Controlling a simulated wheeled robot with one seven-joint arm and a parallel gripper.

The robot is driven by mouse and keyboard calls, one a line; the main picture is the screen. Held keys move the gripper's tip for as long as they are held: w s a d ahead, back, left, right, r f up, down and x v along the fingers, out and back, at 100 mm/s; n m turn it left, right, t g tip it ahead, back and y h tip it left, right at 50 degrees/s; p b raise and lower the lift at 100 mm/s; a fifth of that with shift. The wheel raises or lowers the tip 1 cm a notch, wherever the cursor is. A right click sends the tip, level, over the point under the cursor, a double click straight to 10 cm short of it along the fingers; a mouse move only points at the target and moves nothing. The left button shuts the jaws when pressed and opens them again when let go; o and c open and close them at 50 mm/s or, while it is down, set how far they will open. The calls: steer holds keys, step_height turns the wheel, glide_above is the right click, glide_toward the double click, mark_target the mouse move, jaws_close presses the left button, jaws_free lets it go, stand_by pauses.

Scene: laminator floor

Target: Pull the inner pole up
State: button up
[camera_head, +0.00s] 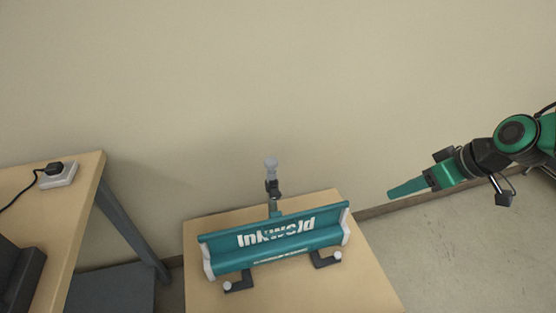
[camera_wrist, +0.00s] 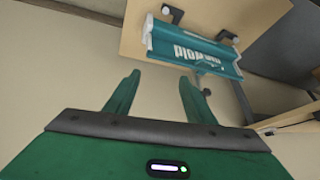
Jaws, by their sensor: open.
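A teal device marked "InkWold" (camera_head: 272,243) stands on a light wooden table in the head view.
The wooden table (camera_head: 205,294) has bare top around the device. A second table (camera_head: 85,185) at the left holds a white power socket (camera_head: 61,175) with a black plug. A beige wall stands behind. The floor at right is open.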

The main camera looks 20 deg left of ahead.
steer(key=w+a+n+y, duration=0.2)
steer(key=a+n+y, duration=0.2)
steer(key=a, duration=0.9)
steer(key=n+y, duration=0.2)
steer(key=y, duration=0.2)
glide_toward(273, 160)
steer(key=x, duration=1)
steer(key=shift+w+a+f, duration=0.15)
steer(key=shift+a, duration=0.15)
